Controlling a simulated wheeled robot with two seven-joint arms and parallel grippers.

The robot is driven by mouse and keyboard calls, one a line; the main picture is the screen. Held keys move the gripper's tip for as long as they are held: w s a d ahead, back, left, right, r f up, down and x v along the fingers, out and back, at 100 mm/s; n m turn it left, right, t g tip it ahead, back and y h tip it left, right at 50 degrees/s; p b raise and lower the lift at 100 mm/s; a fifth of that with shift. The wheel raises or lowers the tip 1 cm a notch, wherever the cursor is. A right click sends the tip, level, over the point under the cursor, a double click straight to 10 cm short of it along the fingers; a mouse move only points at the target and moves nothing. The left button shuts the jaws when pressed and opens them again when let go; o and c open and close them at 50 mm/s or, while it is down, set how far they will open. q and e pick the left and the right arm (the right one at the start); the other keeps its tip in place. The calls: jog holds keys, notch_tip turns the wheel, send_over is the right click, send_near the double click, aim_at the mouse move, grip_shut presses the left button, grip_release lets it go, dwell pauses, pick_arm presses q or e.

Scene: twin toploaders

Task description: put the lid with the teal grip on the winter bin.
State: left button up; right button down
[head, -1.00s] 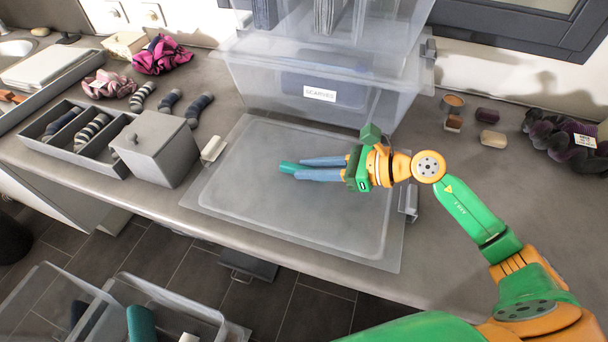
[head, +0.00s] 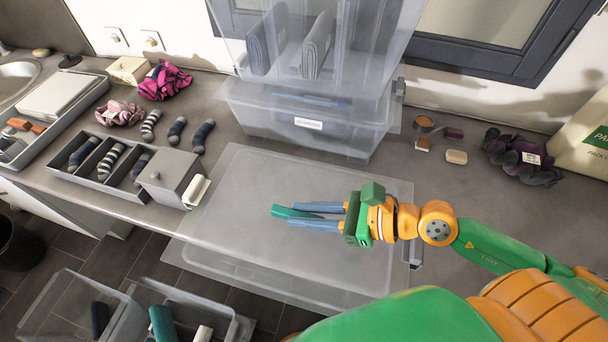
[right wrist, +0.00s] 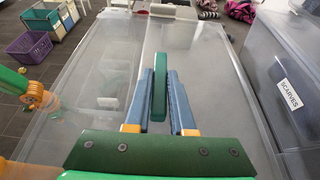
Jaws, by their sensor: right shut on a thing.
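My right gripper (head: 318,215) is shut on the teal grip (head: 290,212) of a large translucent lid (head: 250,180). In the right wrist view the grip (right wrist: 159,88) stands between the two blue fingers, and the lid (right wrist: 200,60) spreads out around it. In the head view the lid is over the counter and reaches past its front edge. I cannot tell whether it touches the counter. No winter label is readable, so I cannot tell which bin is the winter bin.
A clear bin labelled scarves (head: 300,118) stands at the back with another clear bin (head: 310,45) above it. A grey box (head: 170,172) and sock tray (head: 95,185) stand left. Open clear bins (head: 65,300) are low at the front left.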

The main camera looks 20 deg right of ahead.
aim_at(341, 200)
jog(key=shift+s+a+r+p, duration=0.2)
jog(key=shift+s+r+p, duration=0.15)
jog(key=shift+s+r, duration=0.2)
jog(key=shift+s+a+f, duration=0.1)
jog(key=shift+s, duration=0.3)
jog(key=w+d+b, duration=0.1)
jog(key=d+b, duration=0.1)
jog(key=b, duration=0.1)
jog(key=w+d+b, duration=0.1)
jog(key=d, duration=0.1)
jog(key=shift+w+f+b, duration=0.25)
jog(key=shift+w+b, duration=0.05)
jog(key=shift+b, duration=0.05)
jog(key=d, duration=0.1)
jog(key=d+r+b, duration=0.1)
jog(key=d, duration=0.1)
jog(key=shift+s+d+r+b, duration=0.1)
jog(key=shift+s+r+b, duration=0.15)
jog(key=shift+s+b, duration=0.1)
jog(key=shift+r, duration=0.15)
pick_arm(q)
notch_tip(341, 200, down, 4)
jog(key=shift+w+f, duration=0.1)
jog(key=shift+f, duration=0.1)
pick_arm(e)
jog(key=shift+s, duration=0.1)
